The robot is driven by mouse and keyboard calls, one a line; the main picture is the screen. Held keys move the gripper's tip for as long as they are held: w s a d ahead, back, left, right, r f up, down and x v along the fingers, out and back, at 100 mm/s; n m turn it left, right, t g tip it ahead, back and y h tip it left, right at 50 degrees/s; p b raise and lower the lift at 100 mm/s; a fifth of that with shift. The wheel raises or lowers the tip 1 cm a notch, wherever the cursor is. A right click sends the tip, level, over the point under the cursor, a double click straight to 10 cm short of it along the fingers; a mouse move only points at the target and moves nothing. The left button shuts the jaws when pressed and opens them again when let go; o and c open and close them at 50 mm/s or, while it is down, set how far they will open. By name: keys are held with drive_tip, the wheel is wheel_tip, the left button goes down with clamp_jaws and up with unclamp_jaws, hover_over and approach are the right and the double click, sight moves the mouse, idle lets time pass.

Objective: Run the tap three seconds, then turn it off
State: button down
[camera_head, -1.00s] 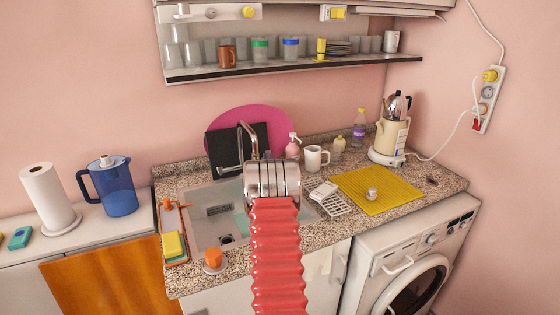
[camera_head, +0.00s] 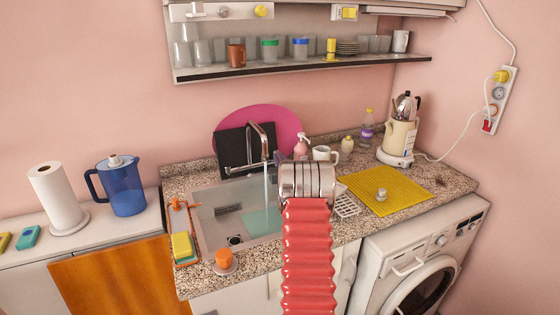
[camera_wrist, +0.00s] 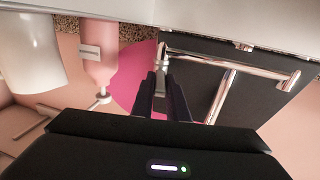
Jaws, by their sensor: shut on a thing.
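The chrome tap (camera_head: 252,142) stands at the back of the sink (camera_head: 205,217), its tall spout curving over the basin. A thin stream of water (camera_head: 266,188) falls from the spout into the sink. In the wrist view the tap (camera_wrist: 225,88) appears upside down against a black board. My gripper (camera_wrist: 160,88) is shut on a small chrome part at the end of the tap, which looks like its handle (camera_wrist: 160,68). In the head view my wrist and red sleeve hide most of the gripper and that handle.
A pink soap bottle (camera_head: 301,147) and a white mug (camera_head: 322,153) stand close to the right of the tap; the bottle also shows in the wrist view (camera_wrist: 98,50). A black board (camera_head: 232,150) leans behind it. An orange-topped item (camera_head: 224,259) sits at the front edge.

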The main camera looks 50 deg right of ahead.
drive_tip(key=shift+w+r, duration=0.1)
drive_tip(key=shift+r, duration=0.05)
drive_tip(key=c, duration=1.7)
unclamp_jaws()
drive_tip(key=shift+v, duration=5.95)
drive_tip(key=shift+f, duration=0.2)
drive_tip(key=shift+c, duration=0.6)
